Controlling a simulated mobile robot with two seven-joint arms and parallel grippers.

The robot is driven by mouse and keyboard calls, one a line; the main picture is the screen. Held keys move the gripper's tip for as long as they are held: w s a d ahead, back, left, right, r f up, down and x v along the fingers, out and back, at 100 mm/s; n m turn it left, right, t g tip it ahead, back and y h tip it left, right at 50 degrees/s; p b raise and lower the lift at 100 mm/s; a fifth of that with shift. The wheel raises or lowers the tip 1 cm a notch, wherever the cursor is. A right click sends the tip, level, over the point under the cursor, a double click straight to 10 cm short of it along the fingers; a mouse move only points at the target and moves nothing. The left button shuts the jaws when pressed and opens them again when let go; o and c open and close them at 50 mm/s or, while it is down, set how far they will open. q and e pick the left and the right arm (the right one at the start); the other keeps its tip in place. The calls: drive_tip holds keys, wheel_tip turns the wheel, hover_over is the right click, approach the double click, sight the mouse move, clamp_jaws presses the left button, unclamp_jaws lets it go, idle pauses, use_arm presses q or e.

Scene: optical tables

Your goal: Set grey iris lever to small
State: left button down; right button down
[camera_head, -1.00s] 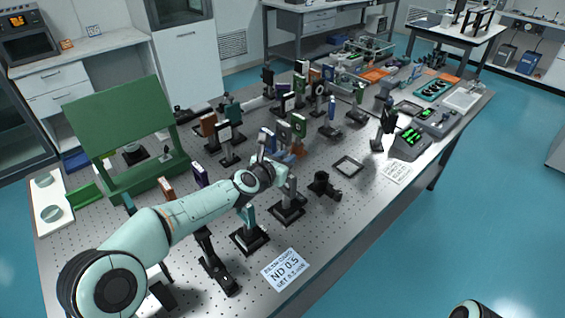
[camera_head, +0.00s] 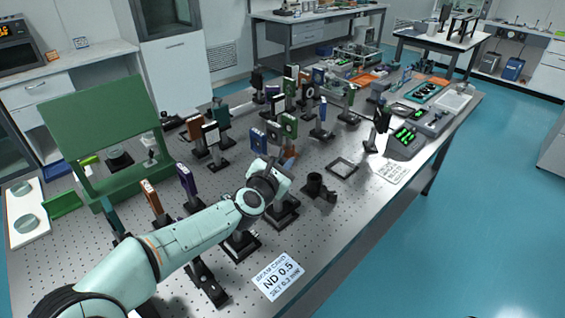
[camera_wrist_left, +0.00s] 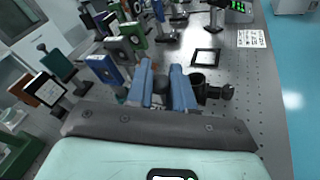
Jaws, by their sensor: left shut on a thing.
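My left gripper (camera_head: 284,172) reaches over the middle of the perforated optical table (camera_head: 330,215), above a dark post base (camera_head: 283,213). In the left wrist view its two blue fingers (camera_wrist_left: 162,75) are close together, shut on a small dark part (camera_wrist_left: 160,86) between them. I cannot make out the iris lever's shape or setting, as the gripper and arm cover it in the head view. A black cylindrical mount (camera_head: 316,187) stands just right of the gripper, and it also shows in the left wrist view (camera_wrist_left: 200,88). My right gripper is out of view.
Blue (camera_head: 257,138) and green (camera_head: 288,127) square mounts stand close behind the gripper. A flat black frame (camera_head: 341,167) lies to the right. A green board (camera_head: 103,122) stands at left.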

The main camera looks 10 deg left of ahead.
use_arm(q)
drive_tip(key=shift+a, duration=0.1)
drive_tip(key=c, duration=1)
unclamp_jaws()
drive_tip(key=shift+c, duration=0.2)
drive_tip(key=b+v, duration=0.3)
drive_tip(key=v, duration=1)
drive_tip(key=shift+s+b, duration=0.15)
drive_tip(key=shift+b, duration=0.2)
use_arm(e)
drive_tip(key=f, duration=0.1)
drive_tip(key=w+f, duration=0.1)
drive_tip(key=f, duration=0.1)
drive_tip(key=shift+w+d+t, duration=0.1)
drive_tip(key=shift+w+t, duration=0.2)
